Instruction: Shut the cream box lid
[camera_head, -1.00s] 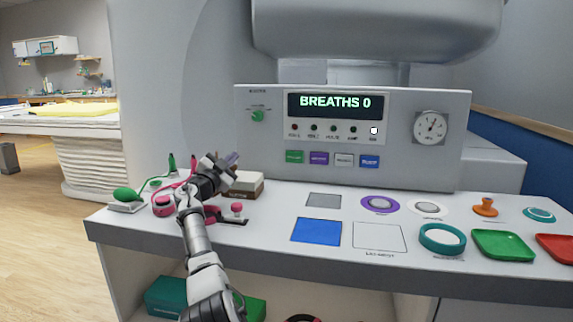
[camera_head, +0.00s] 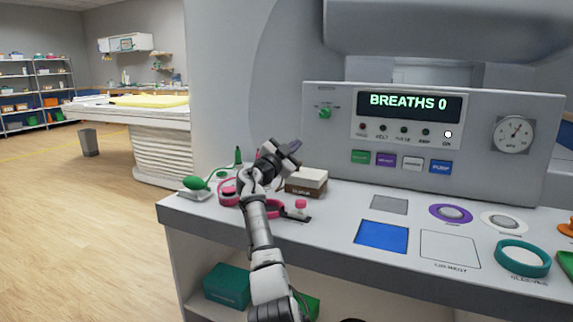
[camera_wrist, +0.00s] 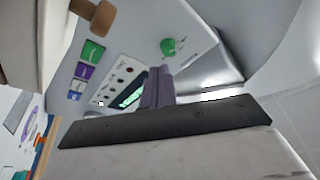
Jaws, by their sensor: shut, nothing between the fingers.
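The cream box (camera_head: 306,188) stands on the white counter, with a pale cream top and a darker brown front bearing small lettering. How far its lid is open is hard to tell at this size. My gripper (camera_head: 292,147) is shut and empty, just above and to the left of the box in the head view. Its purple-grey fingers (camera_wrist: 155,88) show together in the wrist view. A pale panel with a brown rounded piece (camera_wrist: 97,16) is at the upper left there; I cannot tell surely whether it belongs to the box.
A console (camera_head: 430,150) reading "BREATHS 0" stands behind the box. A green bulb (camera_head: 194,183) and pink parts (camera_head: 301,205) lie around my arm. To the right are a blue square (camera_head: 382,236) and a teal ring (camera_head: 522,258).

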